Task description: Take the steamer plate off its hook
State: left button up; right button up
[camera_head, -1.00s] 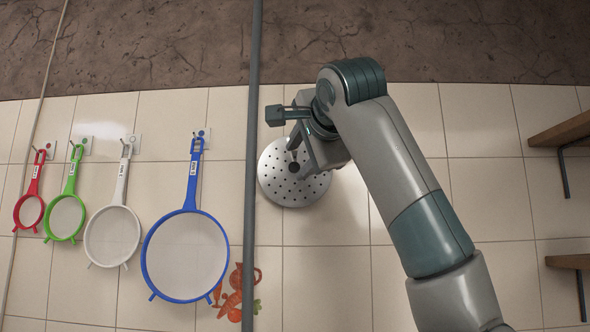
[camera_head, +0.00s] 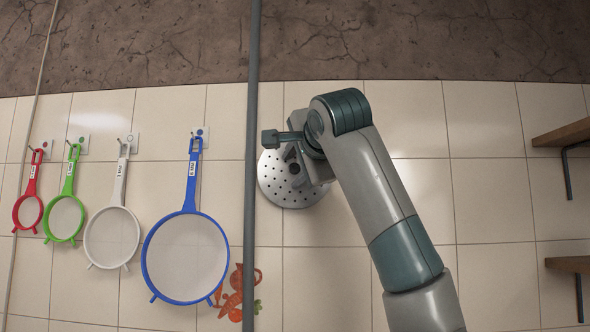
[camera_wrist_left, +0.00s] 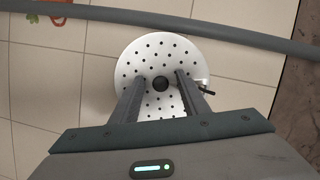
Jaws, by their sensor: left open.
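The steamer plate (camera_head: 278,192) is a round, silver, perforated disc hanging against the tiled wall, right of the grey vertical pipe. It also shows in the left wrist view (camera_wrist_left: 150,56), with a dark round knob (camera_wrist_left: 160,84) at its middle. My left gripper (camera_head: 294,166) is in front of the plate and hides its upper right part. In the left wrist view its two fingers (camera_wrist_left: 160,78) are apart, one on each side of the knob. The dark hook (camera_wrist_left: 206,91) shows at the plate's right edge in the left wrist view. My right gripper is not in view.
The grey vertical pipe (camera_head: 251,100) stands close left of the plate, crossing the top of the left wrist view. Several strainers, including a blue one (camera_head: 186,258), hang farther left. Wooden shelves (camera_head: 562,131) are at the right edge. Tiles below the plate are bare.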

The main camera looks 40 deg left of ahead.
pick_arm(q)
grip_shut()
jog(key=shift+d+r, duration=0.1)
dwell(0.4)
jog(key=shift+s+d+r+b, duration=0.2)
jog(key=shift+s+r+b, duration=0.15)
jog(key=shift+b, duration=0.15)
jog(key=s+d+r+b, duration=0.4)
jog(key=s+d+r, duration=0.3)
jog(key=s, duration=0.3)
jog(key=shift+d+b, duration=0.35)
jog(key=shift+d, duration=0.45)
jog(key=shift+r, duration=0.1)
jog(key=shift+s, duration=0.1)
